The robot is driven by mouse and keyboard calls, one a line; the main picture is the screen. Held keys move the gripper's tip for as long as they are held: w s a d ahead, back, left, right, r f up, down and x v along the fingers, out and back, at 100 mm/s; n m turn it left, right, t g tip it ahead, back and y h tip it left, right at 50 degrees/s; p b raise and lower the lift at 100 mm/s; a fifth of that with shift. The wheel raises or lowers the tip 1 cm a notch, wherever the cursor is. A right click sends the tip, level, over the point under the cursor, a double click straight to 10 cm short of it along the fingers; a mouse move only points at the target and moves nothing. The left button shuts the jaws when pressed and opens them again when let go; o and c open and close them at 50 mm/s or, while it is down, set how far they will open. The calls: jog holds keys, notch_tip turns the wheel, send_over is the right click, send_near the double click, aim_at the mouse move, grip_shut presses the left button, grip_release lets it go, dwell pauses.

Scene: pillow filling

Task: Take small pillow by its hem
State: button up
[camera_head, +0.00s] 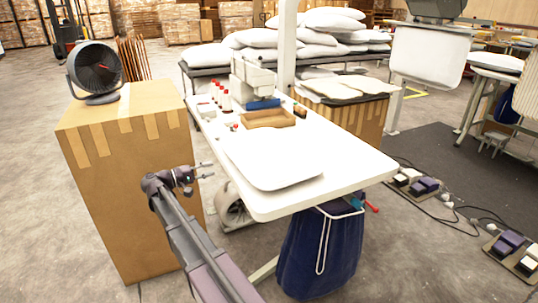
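A flat white piece with rounded corners, seemingly the small pillow (272,160), lies on the white sewing table (345,172). It blends with the tabletop, and its hem cannot be made out. My gripper (207,170) is left of the table's near left edge, apart from the white piece. Its two fingers point right and are spread, with nothing between them.
A tall cardboard box (130,190) with a fan (95,70) on it stands at left. On the table are a sewing machine (252,78), thread spools (222,96) and a wooden tray (268,118). A blue bag (318,250) hangs below the front edge.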

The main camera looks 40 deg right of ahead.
aim_at(237, 160)
jog(key=shift+s+d, duration=0.35)
jog(key=shift+d, duration=1.45)
jog(key=shift+s+d, duration=0.3)
jog(key=shift+d, duration=1.45)
jog(key=shift+s+d, duration=0.35)
jog(key=shift+d, duration=1.45)
grip_shut()
jog(key=shift+r, duration=0.1)
jog(key=shift+r+p, duration=2.45)
jog(key=shift+p, duration=0.1)
